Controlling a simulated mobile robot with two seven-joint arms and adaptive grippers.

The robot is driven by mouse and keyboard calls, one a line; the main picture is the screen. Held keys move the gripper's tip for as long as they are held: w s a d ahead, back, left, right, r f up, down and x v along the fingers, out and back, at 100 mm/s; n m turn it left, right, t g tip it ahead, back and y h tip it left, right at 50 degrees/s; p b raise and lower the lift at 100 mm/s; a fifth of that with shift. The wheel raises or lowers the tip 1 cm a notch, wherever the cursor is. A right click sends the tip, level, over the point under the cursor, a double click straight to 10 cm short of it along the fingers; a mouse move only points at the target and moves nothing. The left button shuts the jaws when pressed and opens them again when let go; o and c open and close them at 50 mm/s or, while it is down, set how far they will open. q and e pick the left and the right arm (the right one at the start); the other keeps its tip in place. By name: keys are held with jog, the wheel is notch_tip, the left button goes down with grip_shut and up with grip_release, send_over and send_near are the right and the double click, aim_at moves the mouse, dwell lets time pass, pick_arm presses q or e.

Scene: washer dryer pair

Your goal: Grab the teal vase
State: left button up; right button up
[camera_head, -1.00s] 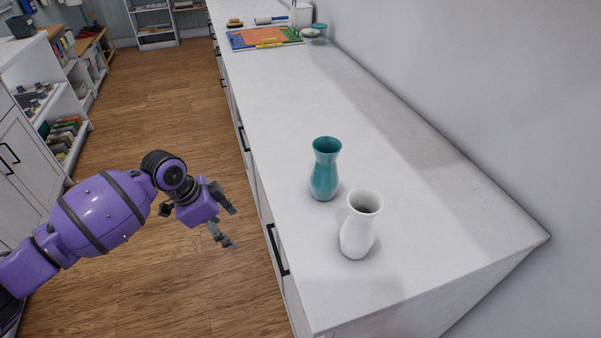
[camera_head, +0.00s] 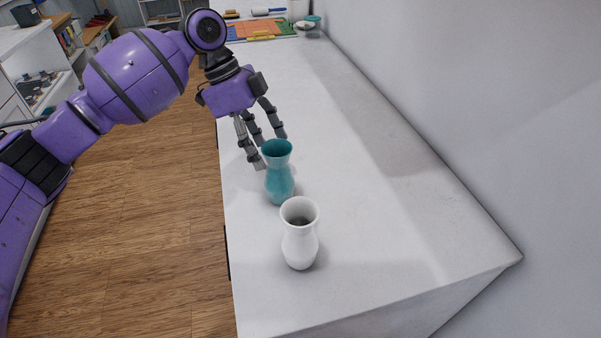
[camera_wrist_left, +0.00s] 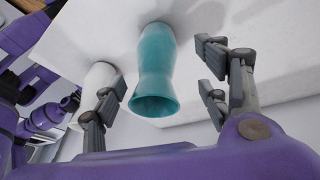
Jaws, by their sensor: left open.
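The teal vase (camera_head: 280,184) stands upright on the white counter, just behind the white vase. My left gripper (camera_head: 270,151) is open at the far side of the teal vase, with its fingers reaching down near the rim. In the left wrist view the teal vase (camera_wrist_left: 156,72) appears between the two sides of the open left gripper (camera_wrist_left: 160,100), with gaps showing on both sides. I see no grip on it. My right gripper is not in the head view.
The white vase (camera_head: 299,240) stands close in front of the teal vase. The white counter (camera_head: 390,220) is clear to the right, up to the wall. A colourful board (camera_head: 262,29) and small items lie at the far end. Wooden floor (camera_head: 150,240) lies left of the counter.

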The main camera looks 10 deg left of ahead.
aim_at(274, 176)
pick_arm(q)
jog(key=shift+w+d, duration=0.1)
jog(key=x, duration=0.4)
jog(key=a+x, duration=0.1)
jog(key=x, duration=0.1)
jog(key=shift+s+d+f+p, duration=0.2)
jog(key=shift+s+f+p, duration=0.15)
jog(key=shift+s+f, duration=0.1)
jog(key=shift+d+f, duration=0.2)
jog(key=shift+f, duration=0.25)
jog(key=c, duration=1.5)
jog(key=shift+o, duration=0.2)
jog(key=shift+r, duration=0.1)
